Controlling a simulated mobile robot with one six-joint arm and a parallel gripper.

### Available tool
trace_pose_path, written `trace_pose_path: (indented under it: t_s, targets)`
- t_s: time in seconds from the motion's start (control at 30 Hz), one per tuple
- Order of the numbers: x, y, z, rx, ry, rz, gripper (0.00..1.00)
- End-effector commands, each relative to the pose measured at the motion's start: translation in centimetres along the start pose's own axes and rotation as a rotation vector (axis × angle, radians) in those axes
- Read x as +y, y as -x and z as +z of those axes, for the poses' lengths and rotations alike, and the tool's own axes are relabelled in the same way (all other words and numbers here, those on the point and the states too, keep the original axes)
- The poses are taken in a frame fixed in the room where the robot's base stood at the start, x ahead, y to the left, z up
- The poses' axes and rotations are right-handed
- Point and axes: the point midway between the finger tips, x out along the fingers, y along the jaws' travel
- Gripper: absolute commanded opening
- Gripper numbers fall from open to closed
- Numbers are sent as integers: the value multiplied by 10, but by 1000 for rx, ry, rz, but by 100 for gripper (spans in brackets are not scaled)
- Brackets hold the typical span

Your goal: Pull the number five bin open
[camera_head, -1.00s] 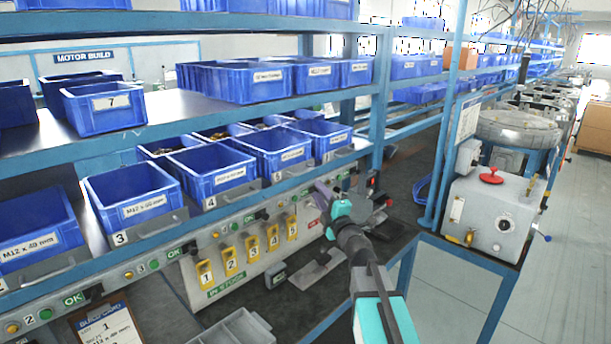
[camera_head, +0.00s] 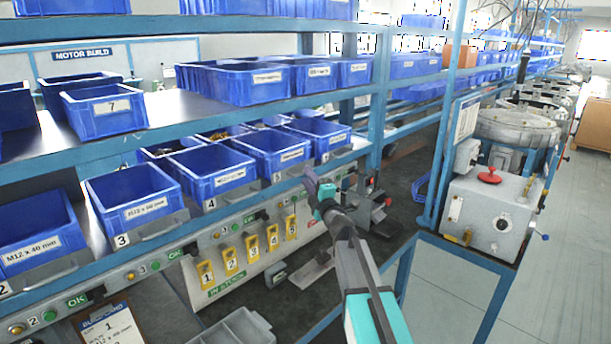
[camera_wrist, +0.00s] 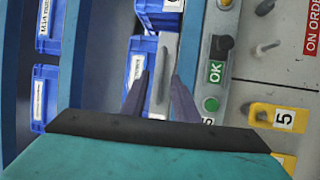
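The number five bin (camera_head: 270,152) is a blue bin with a white front label, in the lower shelf row between bin four and another bin to its right. It sits in line with its neighbours, with a grey pull handle (camera_head: 295,172) on its front. My gripper (camera_head: 311,178) is just in front of that handle. In the wrist view my gripper (camera_wrist: 161,85) has its two dark fingers apart, with a light grey handle (camera_wrist: 160,70) showing between them. A blue bin front (camera_wrist: 136,62) shows beside the handle. I cannot tell whether the fingers touch the handle.
Below the bins runs a grey panel with OK buttons (camera_wrist: 211,104) and yellow numbered tags (camera_head: 272,237), close to my gripper. The blue shelf post (camera_head: 379,95) stands to the right. Upper bins (camera_head: 104,106) sit on the shelf above. A grey machine (camera_head: 490,217) stands at right.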

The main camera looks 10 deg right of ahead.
Motion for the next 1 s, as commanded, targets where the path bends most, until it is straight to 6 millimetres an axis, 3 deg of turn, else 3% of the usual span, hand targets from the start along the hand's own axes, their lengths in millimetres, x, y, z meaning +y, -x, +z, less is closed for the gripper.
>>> trace_pose_path:
  t_s: [0.3,0.67,0.87,1.0]
  targets:
    - [0,-20,-1,1,-1,0,28]
    - [0,-22,-1,2,-1,0,28]
    - [0,-22,-3,3,-1,0,0]
    - [0,-22,-3,3,-1,0,0]
